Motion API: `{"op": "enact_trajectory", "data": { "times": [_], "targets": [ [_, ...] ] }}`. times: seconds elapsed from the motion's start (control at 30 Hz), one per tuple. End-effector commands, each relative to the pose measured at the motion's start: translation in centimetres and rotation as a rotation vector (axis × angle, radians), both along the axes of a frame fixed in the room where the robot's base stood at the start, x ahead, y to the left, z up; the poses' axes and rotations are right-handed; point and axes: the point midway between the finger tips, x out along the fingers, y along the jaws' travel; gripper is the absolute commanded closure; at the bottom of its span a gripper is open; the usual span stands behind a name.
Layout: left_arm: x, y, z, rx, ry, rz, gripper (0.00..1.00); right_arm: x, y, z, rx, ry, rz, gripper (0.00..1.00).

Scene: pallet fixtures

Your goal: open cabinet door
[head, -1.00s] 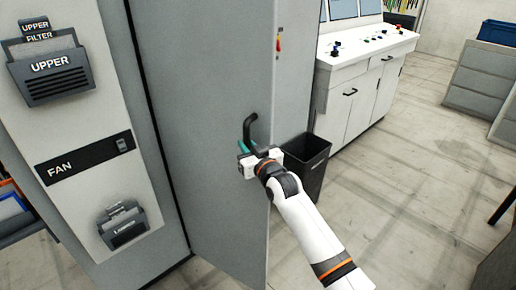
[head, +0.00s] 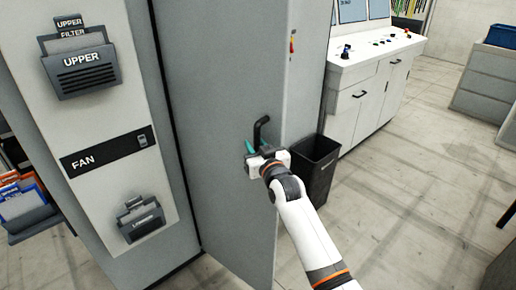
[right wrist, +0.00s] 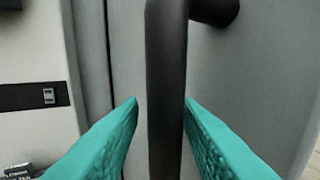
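The tall grey cabinet door (head: 222,85) has a black bar handle (head: 260,130) near its right edge. The door face stands at an angle to the FAN panel; I cannot tell whether it is ajar. My right gripper (head: 254,150) is at the handle, its arm coming in from the lower right. In the right wrist view, the two teal fingers (right wrist: 162,105) are apart, one on each side of the upright handle bar (right wrist: 166,90). A narrow gap shows at the left finger; the right finger looks very close to the bar. My left gripper is not in view.
A FAN panel (head: 105,155) with grey holders is left of the door. A black bin (head: 318,165) stands right of the door, close to my right arm. A white control console (head: 365,70) is behind it. Open floor (head: 425,170) lies to the right.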

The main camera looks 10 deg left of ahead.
Motion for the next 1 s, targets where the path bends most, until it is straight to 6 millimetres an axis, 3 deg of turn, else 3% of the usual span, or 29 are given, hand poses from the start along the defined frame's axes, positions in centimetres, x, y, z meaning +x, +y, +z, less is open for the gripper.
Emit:
{"op": "enact_trajectory", "data": {
  "times": [0.47,1.0],
  "targets": [
    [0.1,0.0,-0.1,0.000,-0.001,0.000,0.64,-0.7,-0.6,-0.6,-0.003,0.008,-0.003,0.61],
    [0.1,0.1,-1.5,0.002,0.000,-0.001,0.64,-8.8,-4.6,-0.6,-0.004,0.006,0.000,0.61]
  ]
}}
